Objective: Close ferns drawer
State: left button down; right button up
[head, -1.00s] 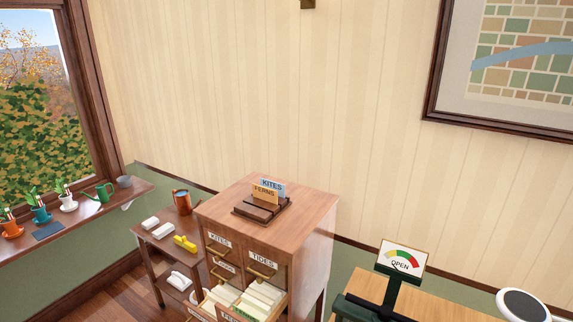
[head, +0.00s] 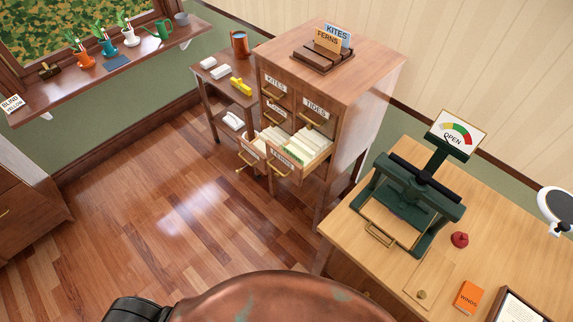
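The wooden card cabinet (head: 372,80) stands against the wall in the head view. Two of its lower drawers are pulled out and filled with pale cards. The right open drawer (head: 318,165) has a white label that seems to read FERNS, though it is small. The left open drawer (head: 252,164) has a label too small to read and a brass handle. The upper drawers labelled KITES (head: 275,84) and TIDES (head: 315,108) are shut. Neither gripper is in view; only parts of my own body show at the bottom.
FERNS and KITES cards stand in a wooden holder (head: 322,62) on the cabinet. A side table (head: 208,82) stands left of it. A desk (head: 478,222) with a green press (head: 448,208) stands to the right. The wooden floor (head: 170,190) before the drawers is clear.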

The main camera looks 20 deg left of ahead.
aim_at(310, 146)
jog(key=u, duration=1.4)
jog(key=k, duration=0.65)
jog(key=z, duration=1.15)
jog(key=i, duration=0.5)
jog(key=u, duration=0.05)
